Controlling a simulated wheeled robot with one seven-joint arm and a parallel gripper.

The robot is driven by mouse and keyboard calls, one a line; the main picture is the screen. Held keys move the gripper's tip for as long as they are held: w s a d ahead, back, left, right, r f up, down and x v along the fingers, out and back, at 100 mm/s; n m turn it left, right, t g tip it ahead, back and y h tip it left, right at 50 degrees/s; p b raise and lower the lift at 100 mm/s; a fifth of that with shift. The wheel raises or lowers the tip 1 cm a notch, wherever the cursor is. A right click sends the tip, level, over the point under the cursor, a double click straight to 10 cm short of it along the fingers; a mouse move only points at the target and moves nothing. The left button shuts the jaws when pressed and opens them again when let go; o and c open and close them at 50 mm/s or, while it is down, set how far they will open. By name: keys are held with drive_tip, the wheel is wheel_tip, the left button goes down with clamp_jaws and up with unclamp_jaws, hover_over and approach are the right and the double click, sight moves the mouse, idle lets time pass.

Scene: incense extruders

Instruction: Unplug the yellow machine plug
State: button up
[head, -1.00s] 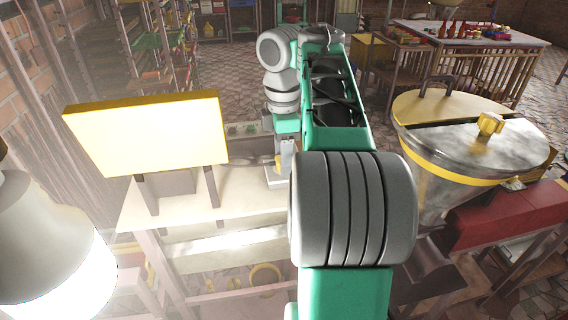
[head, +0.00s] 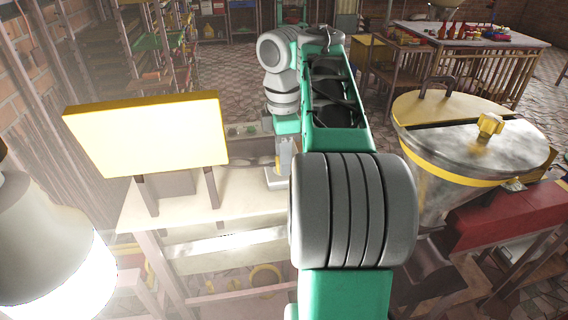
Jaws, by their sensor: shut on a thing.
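My gripper (head: 284,148) shows only in part and small, below the green and grey wrist of my arm, over the far right part of the pale worktop. A small yellowish piece, probably the yellow machine plug (head: 285,162), shows at its lower end, and the jaws seem shut on it. A small grey block (head: 275,178) sits just under it on the worktop. The fingertips are too small to make out, and my arm hides the area to the right. I cannot tell whether the plug is in a socket.
A bright yellow panel on dark legs (head: 150,135) stands on the worktop (head: 235,205) at left. A white lamp (head: 45,240) glows at the lower left. A metal hopper with a yellow-trimmed lid (head: 470,150) is close on the right. Shelves (head: 150,45) stand behind at left.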

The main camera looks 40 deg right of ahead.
clamp_jaws()
idle(0.3)
drive_tip(key=shift+r+p, duration=3)
drive_tip(key=shift+r, duration=0.05)
